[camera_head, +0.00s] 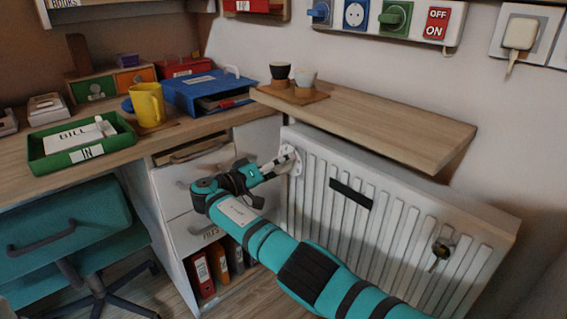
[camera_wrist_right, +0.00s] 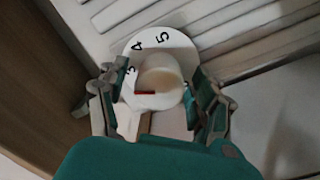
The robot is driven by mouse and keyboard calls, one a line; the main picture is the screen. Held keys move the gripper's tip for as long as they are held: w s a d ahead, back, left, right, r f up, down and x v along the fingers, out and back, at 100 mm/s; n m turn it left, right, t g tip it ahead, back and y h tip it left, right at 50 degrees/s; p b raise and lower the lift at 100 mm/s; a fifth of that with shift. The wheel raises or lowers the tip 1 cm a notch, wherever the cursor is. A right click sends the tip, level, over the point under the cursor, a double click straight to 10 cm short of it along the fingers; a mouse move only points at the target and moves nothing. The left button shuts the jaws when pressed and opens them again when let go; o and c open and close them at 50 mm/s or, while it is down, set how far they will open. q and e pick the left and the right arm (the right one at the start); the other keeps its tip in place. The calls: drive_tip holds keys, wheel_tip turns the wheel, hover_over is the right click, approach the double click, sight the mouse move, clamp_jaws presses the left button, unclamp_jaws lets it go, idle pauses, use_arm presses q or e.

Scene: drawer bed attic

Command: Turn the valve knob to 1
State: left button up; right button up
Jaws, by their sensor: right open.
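The white valve knob (camera_head: 290,155) sits on a round dial at the upper left of the white radiator (camera_head: 340,200). In the right wrist view the knob (camera_wrist_right: 160,75) stands in front of the dial plate (camera_wrist_right: 172,42), which shows 5, 4 and a partly covered 3. A red mark on the knob points left, just below the 3; lower numbers are hidden. My right gripper (camera_head: 272,168) is at the knob. In the wrist view its fingers (camera_wrist_right: 158,98) are open, one on each side of the knob; I cannot tell whether they touch it. My left gripper is not in view.
A wooden shelf (camera_head: 370,120) juts out above the radiator, holding two cups. The desk drawers (camera_head: 190,180) stand close to the left of my right gripper. A teal chair (camera_head: 75,235) is at the lower left.

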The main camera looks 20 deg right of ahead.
drive_tip(key=shift+c, duration=0.5)
drive_tip(key=c, duration=1.1)
